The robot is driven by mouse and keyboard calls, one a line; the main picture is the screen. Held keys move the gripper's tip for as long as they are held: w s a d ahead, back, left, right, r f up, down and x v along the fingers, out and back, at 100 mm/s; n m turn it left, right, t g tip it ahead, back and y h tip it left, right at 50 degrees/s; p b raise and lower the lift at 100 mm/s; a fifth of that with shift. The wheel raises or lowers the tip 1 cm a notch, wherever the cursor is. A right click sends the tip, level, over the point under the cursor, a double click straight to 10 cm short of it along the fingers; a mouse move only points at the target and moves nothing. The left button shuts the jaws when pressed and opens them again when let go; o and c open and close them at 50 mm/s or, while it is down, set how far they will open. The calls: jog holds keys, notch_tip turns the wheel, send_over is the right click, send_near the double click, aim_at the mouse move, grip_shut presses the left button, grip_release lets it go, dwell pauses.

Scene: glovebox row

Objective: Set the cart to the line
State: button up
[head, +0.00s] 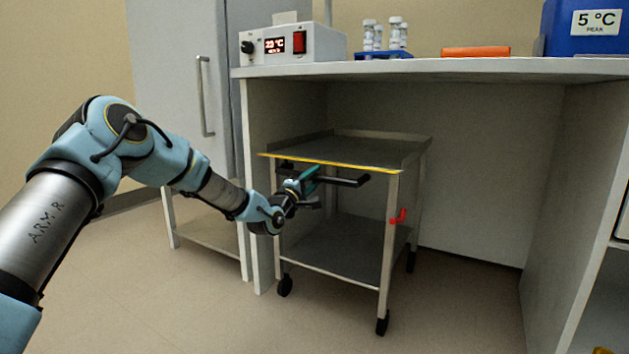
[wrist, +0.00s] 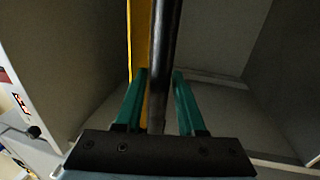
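The grey metal cart (head: 338,256) stands on black casters in the bay under the bench. A yellow strip (head: 330,162) runs along the front edge of its top shelf, and it also shows in the wrist view (wrist: 138,35). A black handle bar (head: 345,181) sticks out in front of that edge. My gripper (head: 312,184) is at the handle. In the wrist view my gripper (wrist: 160,80) has its green fingers on either side of the black handle bar (wrist: 165,45), with small gaps. It is open around the bar. No line on the floor can be made out.
A red lever (head: 399,216) sits on the cart's right front leg. The bench's side panels (head: 572,190) flank the bay, with free room right of the cart. A control box (head: 293,44), vials (head: 385,35) and a blue box (head: 585,28) stand on the bench.

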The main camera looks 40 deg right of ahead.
grip_shut()
dwell(1.4)
